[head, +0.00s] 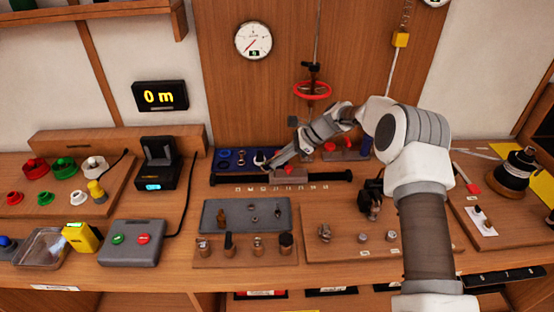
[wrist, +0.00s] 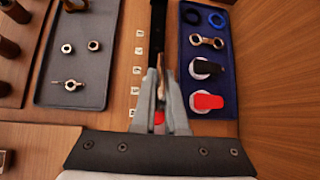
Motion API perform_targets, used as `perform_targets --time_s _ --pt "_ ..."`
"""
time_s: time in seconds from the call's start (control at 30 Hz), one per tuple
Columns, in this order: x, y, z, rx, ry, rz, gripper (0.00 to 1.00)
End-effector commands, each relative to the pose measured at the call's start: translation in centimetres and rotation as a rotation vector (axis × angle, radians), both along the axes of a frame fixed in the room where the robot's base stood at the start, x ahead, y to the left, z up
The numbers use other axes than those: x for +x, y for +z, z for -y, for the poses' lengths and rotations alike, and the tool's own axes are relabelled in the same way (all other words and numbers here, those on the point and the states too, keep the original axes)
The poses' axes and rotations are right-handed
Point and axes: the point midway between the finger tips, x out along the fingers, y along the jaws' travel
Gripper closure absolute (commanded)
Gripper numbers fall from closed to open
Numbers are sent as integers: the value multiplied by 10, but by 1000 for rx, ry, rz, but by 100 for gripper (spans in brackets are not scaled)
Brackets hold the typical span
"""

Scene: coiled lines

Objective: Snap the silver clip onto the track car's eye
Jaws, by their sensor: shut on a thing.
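My gripper (wrist: 161,75) is shut on a thin, shiny piece (wrist: 163,62) that looks like the silver clip; the fingers hide most of it. In the head view my gripper (head: 268,164) reaches down-left over the dark track (head: 325,177), at its near side of the blue tray. A small grey and red block (head: 290,172), likely the track car, sits on the track beside the gripper. In the wrist view a red part of it (wrist: 158,118) shows between the fingers. The car's eye is hidden, and I cannot tell whether the clip touches it.
A grey tray (wrist: 107,60) with small metal parts lies on the other side. Numbered labels line the track.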

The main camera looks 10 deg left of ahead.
Motion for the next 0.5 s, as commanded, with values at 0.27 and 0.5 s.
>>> perform_targets --time_s 0.27,0.5 --pt "7 -10 23 -35 -21 6 100" --pt "8 -5 25 -32 -18 6 100"
